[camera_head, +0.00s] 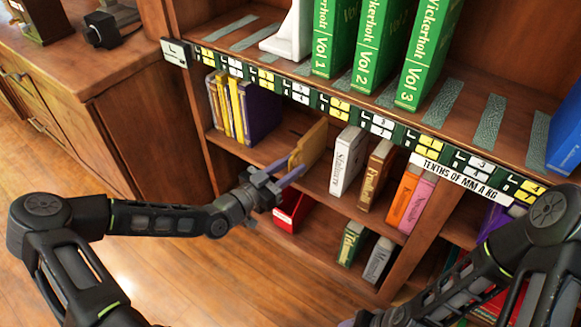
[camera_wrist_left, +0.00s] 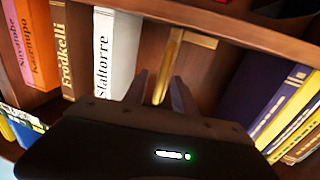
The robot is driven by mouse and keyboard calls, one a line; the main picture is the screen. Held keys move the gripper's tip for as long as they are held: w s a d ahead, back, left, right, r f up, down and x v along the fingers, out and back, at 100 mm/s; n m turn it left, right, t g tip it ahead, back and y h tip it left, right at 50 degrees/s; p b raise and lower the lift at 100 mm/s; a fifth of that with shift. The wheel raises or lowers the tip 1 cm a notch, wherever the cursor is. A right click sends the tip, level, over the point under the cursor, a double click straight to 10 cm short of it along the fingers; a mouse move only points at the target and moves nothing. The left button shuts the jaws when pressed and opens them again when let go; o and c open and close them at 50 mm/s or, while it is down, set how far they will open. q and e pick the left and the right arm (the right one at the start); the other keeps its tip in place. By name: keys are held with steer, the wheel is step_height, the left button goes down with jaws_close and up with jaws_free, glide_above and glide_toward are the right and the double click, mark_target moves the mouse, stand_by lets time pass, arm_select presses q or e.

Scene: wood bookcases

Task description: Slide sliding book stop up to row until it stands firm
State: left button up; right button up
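A brass-coloured book stop (camera_head: 311,146) stands upright on the lower shelf, between a white book (camera_head: 348,160) and a purple book with yellow ones beside it. In the left wrist view the stop (camera_wrist_left: 194,40) shows a flat bar and a narrow edge running down between my finger pads. My left gripper (camera_head: 290,168) is at its front edge with the fingers apart, one on each side. Whether they touch it cannot be told. My right gripper (camera_head: 372,318) is low at the bottom edge of the head view, largely cut off.
A purple book (camera_head: 260,112) and yellow books stand left of the stop, with bare shelf between. Brown (camera_head: 376,175), orange and pink books stand to the right. The upper shelf holds a white bookend (camera_head: 290,38) and green volumes (camera_head: 428,55). A shelf-edge label strip runs above.

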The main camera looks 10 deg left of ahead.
arm_select(q)
jaws_close()
stand_by(1.3)
